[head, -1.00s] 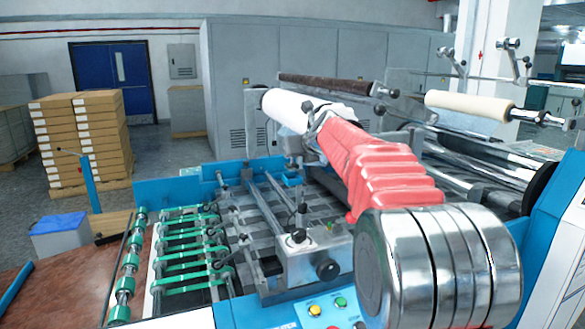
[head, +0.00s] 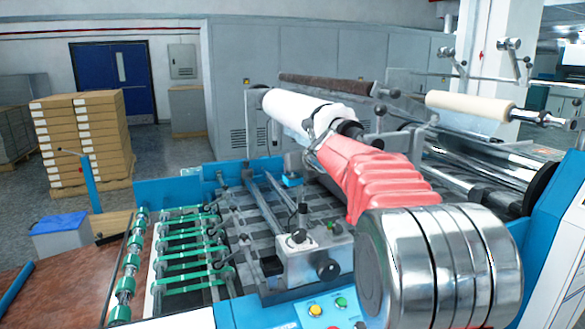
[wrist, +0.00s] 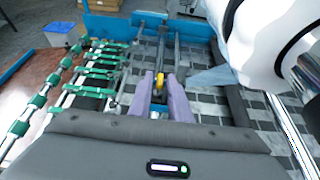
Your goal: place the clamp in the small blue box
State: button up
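My gripper (wrist: 161,90) has two purple fingers, pointing away over the machine's slatted bed in the wrist view. A small yellow and black thing (wrist: 160,82), possibly the clamp, shows between the fingertips. I cannot tell whether the fingers press on it or it lies beyond them. The fingers cannot be made out in the head view. A small light grey box with a blue top (head: 60,223) stands left of the machine, apart from my gripper. It also shows at the upper left of the wrist view (wrist: 63,35). No other clamp can be made out.
Green rollers (head: 190,250) line the machine's left side. A control block with black knobs (head: 315,257) stands on the near bed. A blue wall (head: 160,194) edges the bed's far left. Stacked cartons (head: 82,135) stand behind on the floor.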

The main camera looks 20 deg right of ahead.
jog(key=shift+o, duration=1.3)
jog(key=v, duration=1.2)
